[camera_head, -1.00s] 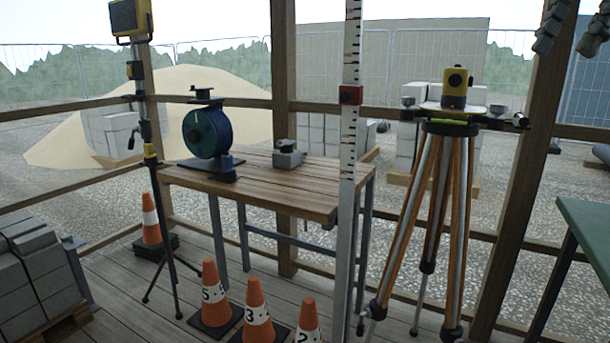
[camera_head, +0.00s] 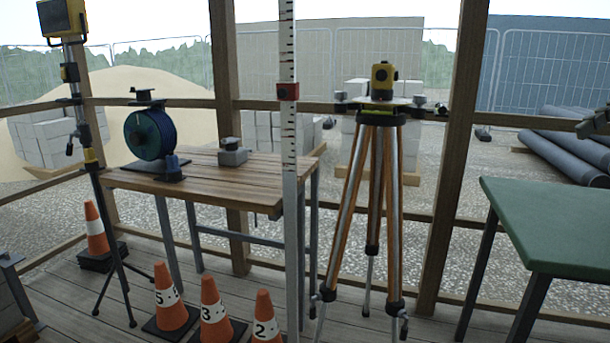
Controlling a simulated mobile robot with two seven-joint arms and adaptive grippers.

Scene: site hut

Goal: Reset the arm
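A dark grey gripper part (camera_head: 594,124), which looks like the tip of my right gripper, shows at the right edge of the head view, above the green table. Most of it is cut off by the picture edge, so I cannot tell whether it is open or shut, and I see nothing held in it. My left gripper is not in view.
A green table (camera_head: 540,215) stands at right. A tripod with a yellow level (camera_head: 382,82) and a red-marked measuring staff (camera_head: 289,150) stand mid-view. A wooden table (camera_head: 235,188) bears a blue reel (camera_head: 148,133). Numbered orange cones (camera_head: 213,308) stand in front. A floodlight (camera_head: 62,17) is at left.

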